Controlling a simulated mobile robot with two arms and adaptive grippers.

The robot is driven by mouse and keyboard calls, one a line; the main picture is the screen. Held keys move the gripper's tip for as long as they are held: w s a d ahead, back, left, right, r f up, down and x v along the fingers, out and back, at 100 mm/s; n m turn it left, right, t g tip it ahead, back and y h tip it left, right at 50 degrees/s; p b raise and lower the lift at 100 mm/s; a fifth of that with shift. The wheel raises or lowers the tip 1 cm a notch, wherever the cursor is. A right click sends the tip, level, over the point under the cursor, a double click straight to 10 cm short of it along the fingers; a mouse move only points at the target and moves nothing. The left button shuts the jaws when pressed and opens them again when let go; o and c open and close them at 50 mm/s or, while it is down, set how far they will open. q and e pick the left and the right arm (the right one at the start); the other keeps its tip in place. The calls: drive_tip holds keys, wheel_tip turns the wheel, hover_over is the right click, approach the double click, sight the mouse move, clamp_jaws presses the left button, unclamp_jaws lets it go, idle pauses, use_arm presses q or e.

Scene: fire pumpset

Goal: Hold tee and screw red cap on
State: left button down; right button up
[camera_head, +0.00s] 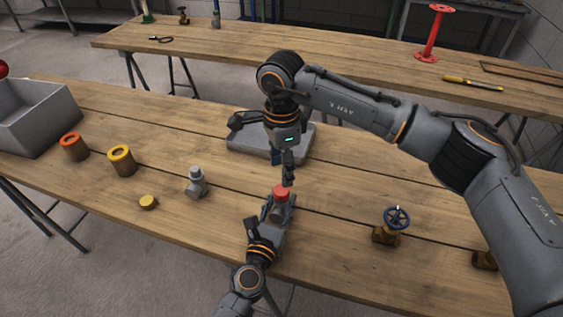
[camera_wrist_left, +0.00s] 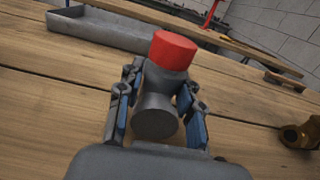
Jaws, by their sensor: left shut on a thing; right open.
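The grey tee (camera_wrist_left: 155,110) stands on the wooden table between the fingers of my left gripper (camera_wrist_left: 158,118), which is shut on it. The red cap (camera_wrist_left: 173,50) sits on top of the tee, a little tilted in the left wrist view; it also shows in the head view (camera_head: 281,192). I cannot tell how far its thread is engaged. My left gripper (camera_head: 264,222) reaches the tee from the front in the head view. My right gripper (camera_head: 288,172) is open, pointing down just above the red cap. Its fingers partly overlap in the view.
A grey tray (camera_head: 240,145) lies behind the tee. A second grey fitting (camera_head: 196,182), a yellow cap (camera_head: 148,202), orange (camera_head: 74,147) and yellow-topped (camera_head: 122,161) cylinders and a grey bin (camera_head: 60,118) stand left. A blue-wheeled valve (camera_head: 390,228) stands right.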

sight(282, 190)
drive_tip(key=n, duration=0.4)
drive_tip(key=shift+r, duration=0.15)
drive_tip(key=n, duration=0.4)
drive_tip(key=shift+r, duration=0.1)
drive_tip(key=n, duration=0.6)
drive_tip(key=shift+r+n, duration=0.15)
drive_tip(key=shift+n, duration=0.25)
drive_tip(key=shift+f, duration=4.05)
